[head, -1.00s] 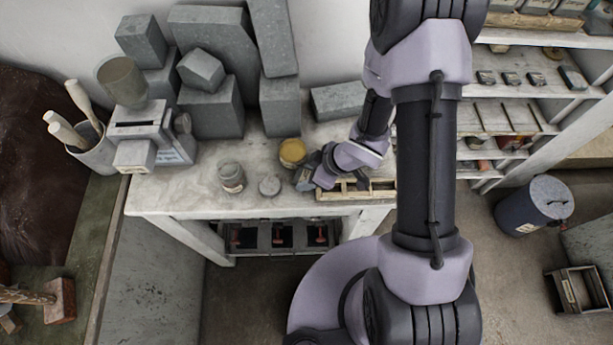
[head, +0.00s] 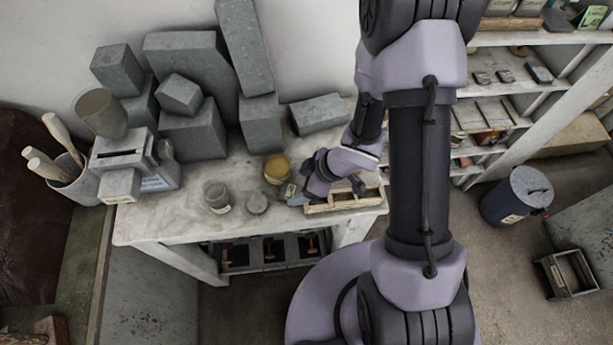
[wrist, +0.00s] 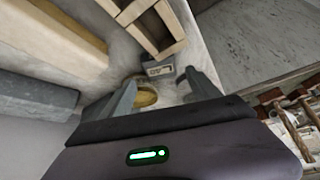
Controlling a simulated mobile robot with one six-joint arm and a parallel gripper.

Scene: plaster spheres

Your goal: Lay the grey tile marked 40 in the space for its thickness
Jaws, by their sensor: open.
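The grey tile marked 40 (wrist: 158,68) shows in the wrist view just beyond and between my fingertips, beside the end of a wooden divided tray (wrist: 137,22). My gripper (wrist: 162,82) is open, with a gap between each finger and the tile. The tray's compartments that show look empty in part; its far part is cut off. In the head view my gripper (head: 299,191) is low over the bench at the left end of the tray (head: 345,205). My wrist hides much of that spot there, and I cannot make out the tile's mark.
On the bench (head: 160,222), a yellow-topped jar (head: 277,168), a grey jar (head: 217,196) and a small round grey piece (head: 257,203) stand left of my gripper. Grey blocks (head: 193,135) fill the back. Shelves (head: 500,92) and a dark bin (head: 515,195) stand at right.

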